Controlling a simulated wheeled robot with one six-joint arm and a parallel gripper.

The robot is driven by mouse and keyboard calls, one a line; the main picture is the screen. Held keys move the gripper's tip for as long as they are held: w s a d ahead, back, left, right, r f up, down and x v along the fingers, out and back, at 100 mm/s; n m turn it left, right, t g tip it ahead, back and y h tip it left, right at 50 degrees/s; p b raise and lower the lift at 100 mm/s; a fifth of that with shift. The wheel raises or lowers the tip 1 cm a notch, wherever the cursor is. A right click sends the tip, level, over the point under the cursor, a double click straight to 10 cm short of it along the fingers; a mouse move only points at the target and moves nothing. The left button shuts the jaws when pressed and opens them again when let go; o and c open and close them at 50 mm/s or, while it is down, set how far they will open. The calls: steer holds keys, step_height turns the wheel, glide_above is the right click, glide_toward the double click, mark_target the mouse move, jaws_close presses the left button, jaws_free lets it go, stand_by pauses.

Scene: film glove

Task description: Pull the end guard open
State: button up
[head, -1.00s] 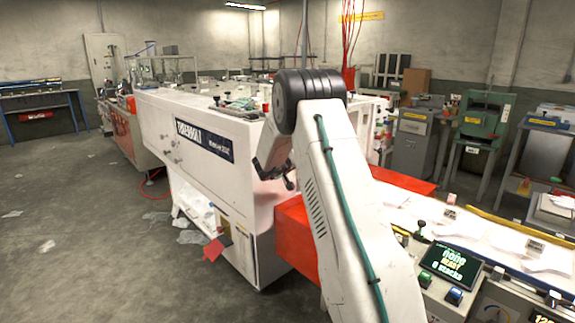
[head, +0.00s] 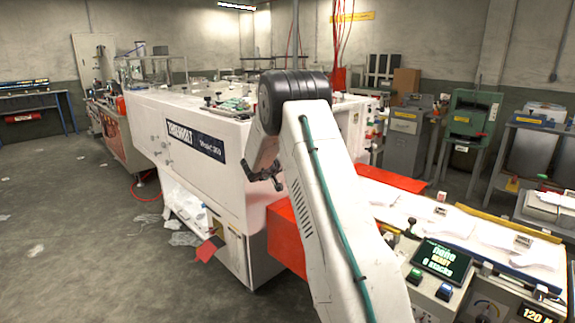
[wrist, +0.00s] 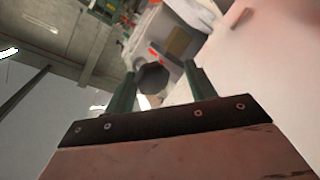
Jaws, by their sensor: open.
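The white machine (head: 190,170) with a dark name label stands in the middle of the head view. A red-orange guard (head: 282,232) sits at its near right end, partly hidden behind my arm. I cannot tell for certain whether this is the end guard. My gripper (head: 264,180) is open in front of the white end panel. In the wrist view, a dark faceted knob-like piece (wrist: 152,78) shows between the two green fingers of my gripper (wrist: 160,80). Whether the fingers touch it I cannot tell.
A conveyor table (head: 470,235) with paper stacks runs to the right, with a control screen (head: 441,258) on its near side. A red flap (head: 208,249) and loose paper lie low by the machine. The floor (head: 70,240) at the left is mostly clear.

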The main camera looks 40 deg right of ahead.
steer(key=v, duration=0.7)
steer(key=shift+a, duration=0.4)
steer(key=shift+s+r, duration=0.1)
